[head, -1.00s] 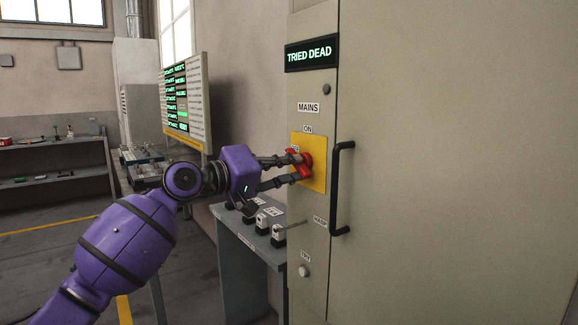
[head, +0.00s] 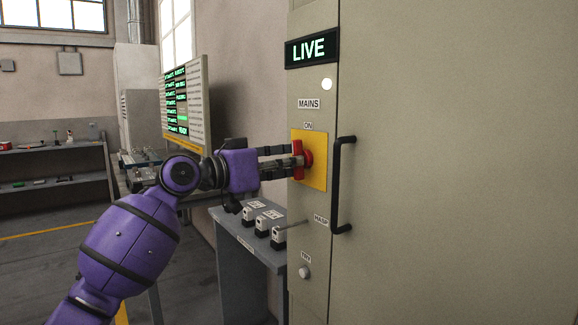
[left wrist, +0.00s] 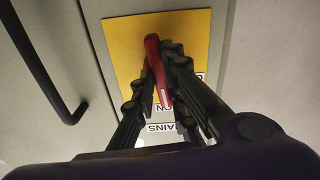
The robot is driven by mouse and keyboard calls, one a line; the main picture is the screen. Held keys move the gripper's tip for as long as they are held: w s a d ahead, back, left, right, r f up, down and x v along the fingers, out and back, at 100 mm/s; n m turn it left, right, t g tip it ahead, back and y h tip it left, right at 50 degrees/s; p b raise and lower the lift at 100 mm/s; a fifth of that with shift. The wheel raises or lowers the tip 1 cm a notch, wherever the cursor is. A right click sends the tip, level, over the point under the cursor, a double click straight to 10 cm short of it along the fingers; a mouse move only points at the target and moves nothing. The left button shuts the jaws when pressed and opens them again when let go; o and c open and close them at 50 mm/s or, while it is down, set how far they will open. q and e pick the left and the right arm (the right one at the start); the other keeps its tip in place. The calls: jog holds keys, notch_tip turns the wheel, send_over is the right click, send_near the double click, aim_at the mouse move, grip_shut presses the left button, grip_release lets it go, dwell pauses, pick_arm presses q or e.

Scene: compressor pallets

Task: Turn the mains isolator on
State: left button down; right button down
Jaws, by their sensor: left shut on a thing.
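The mains isolator is a red rotary handle (head: 298,158) on a yellow plate (head: 320,172) on the beige cabinet, below the MAINS and ON labels. The handle stands upright, towards ON. My left gripper (head: 292,162) reaches it from the left and is shut on it. In the left wrist view the red handle (left wrist: 158,72) lies between the two fingers of my left gripper (left wrist: 162,85). The display (head: 312,48) above reads LIVE, and a round lamp (head: 327,84) under it is lit white. My right gripper is not in view.
A black door handle (head: 342,185) stands out just right of the yellow plate. Below are a HASP label (head: 321,219) and a TRY button (head: 304,272). A grey bench (head: 248,240) with several small boxes stands left of the cabinet. A status board (head: 187,105) is behind.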

pick_arm(q)
jog(key=shift+m, duration=0.6)
jog(key=c, duration=1.8)
grip_release()
jog(key=shift+o, duration=0.2)
jog(key=shift+a, duration=0.1)
jog(key=v, duration=1.2)
